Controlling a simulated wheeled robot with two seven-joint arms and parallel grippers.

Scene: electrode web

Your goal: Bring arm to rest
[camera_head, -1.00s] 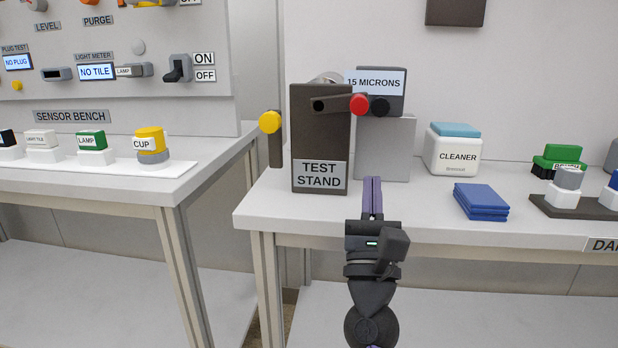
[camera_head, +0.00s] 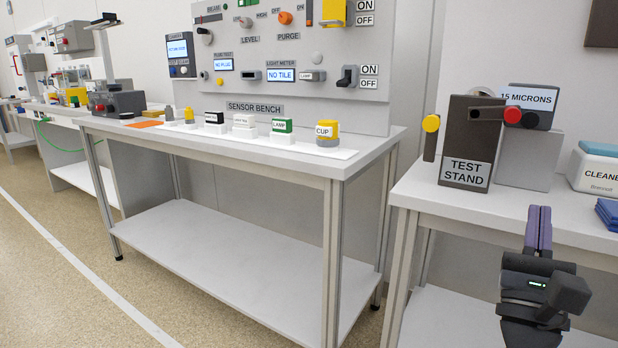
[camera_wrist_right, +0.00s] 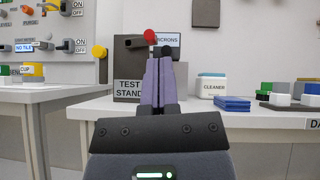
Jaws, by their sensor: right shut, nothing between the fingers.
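My right gripper (camera_head: 538,228) is in front of the right-hand table's front edge, below and to the right of the test stand (camera_head: 468,140). Its purple fingers are together with nothing between them. In the right wrist view the shut fingers (camera_wrist_right: 160,85) point toward the test stand (camera_wrist_right: 127,88) and cover part of it. They look apart from it, with table edge between. My left gripper is not in view.
The sensor bench table (camera_head: 250,150) stands left, with several labelled blocks such as the yellow cup (camera_head: 327,130). The cleaner box (camera_head: 598,170) and blue cloths (camera_head: 607,212) lie right of the stand. Open floor (camera_head: 60,270) lies at the left.

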